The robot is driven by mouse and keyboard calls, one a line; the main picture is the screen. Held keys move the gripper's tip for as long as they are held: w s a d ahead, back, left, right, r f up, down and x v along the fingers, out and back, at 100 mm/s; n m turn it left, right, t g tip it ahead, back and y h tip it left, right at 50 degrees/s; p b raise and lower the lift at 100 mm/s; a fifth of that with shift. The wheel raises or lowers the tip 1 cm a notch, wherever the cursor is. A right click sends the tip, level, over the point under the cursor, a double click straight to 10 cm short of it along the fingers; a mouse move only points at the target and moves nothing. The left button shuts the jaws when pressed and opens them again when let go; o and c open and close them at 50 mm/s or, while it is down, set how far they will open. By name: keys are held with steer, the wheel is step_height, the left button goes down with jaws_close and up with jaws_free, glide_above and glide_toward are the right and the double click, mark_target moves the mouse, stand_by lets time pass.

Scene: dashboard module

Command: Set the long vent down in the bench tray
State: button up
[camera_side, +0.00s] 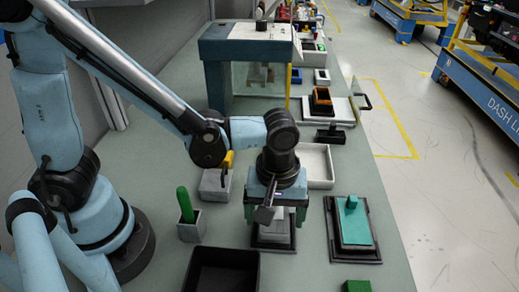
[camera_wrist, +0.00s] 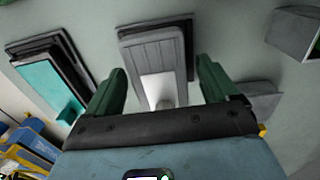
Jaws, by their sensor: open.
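A grey slatted piece, which looks like the long vent (camera_wrist: 155,58), lies flat on a dark tray-like base (camera_wrist: 189,50) in the wrist view, with a pale part and a small knob toward my gripper. In the side view the grey piece (camera_side: 272,229) is directly below my gripper (camera_side: 276,212), partly hidden by it. My green fingers are open, one on each side of the piece; I see no contact. A black open tray (camera_side: 222,270) is at the front, and a white open tray (camera_side: 331,168) is behind my gripper. I cannot tell which is the bench tray.
A teal piece (camera_side: 353,222) lies on a black base (camera_side: 370,255) to the right. A grey holder (camera_side: 191,230) with a green handle and a grey block (camera_side: 214,186) stand to the left. A green block (camera_side: 356,286) is at the front edge. A blue-grey frame (camera_side: 246,50) stands behind.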

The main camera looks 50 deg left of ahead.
steer(key=shift+f, duration=0.8)
steer(key=c, duration=1.2)
steer(key=shift+o, duration=0.2)
steer(key=shift+r, duration=0.1)
